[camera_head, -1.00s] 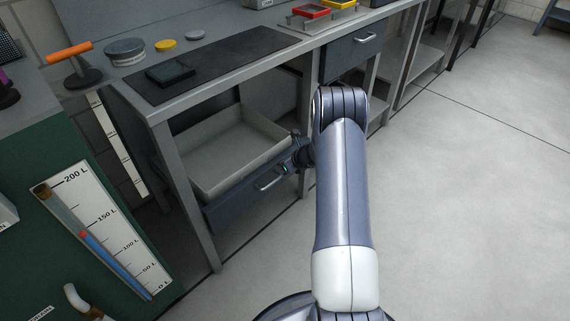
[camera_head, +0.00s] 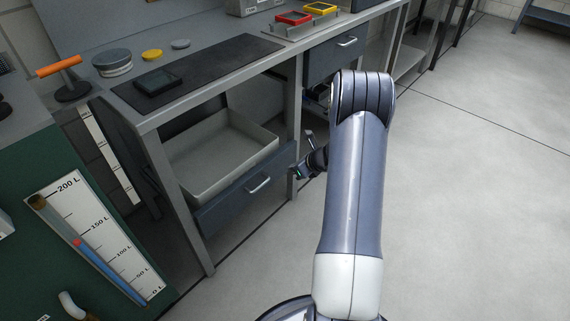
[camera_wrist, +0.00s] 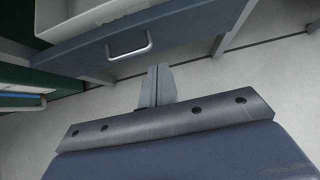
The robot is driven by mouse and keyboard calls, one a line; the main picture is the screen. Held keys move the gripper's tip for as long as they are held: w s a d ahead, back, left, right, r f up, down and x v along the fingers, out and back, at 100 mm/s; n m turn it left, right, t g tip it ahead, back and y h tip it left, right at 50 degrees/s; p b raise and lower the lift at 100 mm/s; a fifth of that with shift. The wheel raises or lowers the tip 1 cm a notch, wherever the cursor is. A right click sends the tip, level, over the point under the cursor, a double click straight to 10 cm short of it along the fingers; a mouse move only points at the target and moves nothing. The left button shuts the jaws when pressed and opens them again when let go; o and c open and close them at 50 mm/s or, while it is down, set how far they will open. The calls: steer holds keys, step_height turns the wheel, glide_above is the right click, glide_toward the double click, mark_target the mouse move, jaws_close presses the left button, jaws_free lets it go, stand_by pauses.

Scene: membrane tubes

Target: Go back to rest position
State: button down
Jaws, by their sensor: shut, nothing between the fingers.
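My gripper (camera_head: 299,172) is just to the right of the open drawer's front, beside the bench, partly hidden behind my own arm in the head view. In the wrist view my gripper (camera_wrist: 157,70) shows its two fingers together, with nothing between them. The open drawer (camera_head: 240,188) has a grey front with a metal handle and an empty-looking pale inside. Its front and handle (camera_wrist: 128,50) lie beyond the fingertips in the wrist view, apart from them.
The bench (camera_head: 205,58) carries a black mat, a dark scale (camera_head: 158,82), round lids and red and yellow trays (camera_head: 293,17). A shut drawer (camera_head: 336,55) is at the right. A green cabinet with a level gauge (camera_head: 92,238) stands at the left. The floor at the right is clear.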

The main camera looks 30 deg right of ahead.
steer(key=shift+s+r, duration=0.15)
steer(key=shift+s, duration=0.05)
steer(key=b, duration=0.3)
glide_toward(267, 169)
step_height(267, 169, down, 3)
steer(key=shift+w+a+p, duration=0.2)
steer(key=shift+w+a, duration=0.25)
steer(key=shift+w, duration=0.35)
steer(key=shift+w+a+p, duration=0.2)
steer(key=shift+w+a, duration=0.2)
steer(key=shift+w, duration=0.4)
